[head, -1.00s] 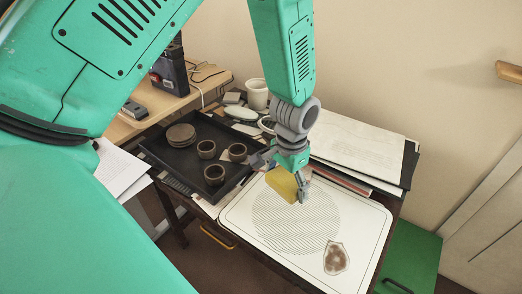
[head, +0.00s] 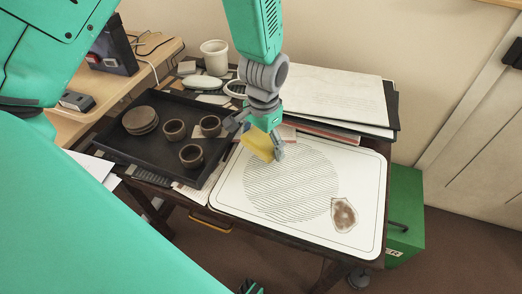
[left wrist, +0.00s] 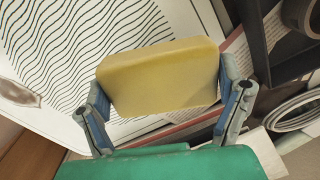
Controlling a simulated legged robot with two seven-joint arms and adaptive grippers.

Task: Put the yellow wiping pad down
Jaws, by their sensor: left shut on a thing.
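The yellow wiping pad (head: 258,144) is held by my left gripper (head: 264,146) over the upper left part of a white board (head: 235,196) with a wavy-line circle. In the left wrist view the pad (left wrist: 160,76) sits between both fingers of the left gripper (left wrist: 165,100), which are shut on its sides. Whether the pad touches the board is hard to tell. A brown stain (head: 344,215) lies on the board's lower right, apart from the pad.
A black tray (head: 120,153) with several brown cups and stacked discs stands left of the board. Papers (head: 335,97) lie behind it. A white cup (head: 214,57) stands at the back. A green box (head: 405,215) is on the right, below.

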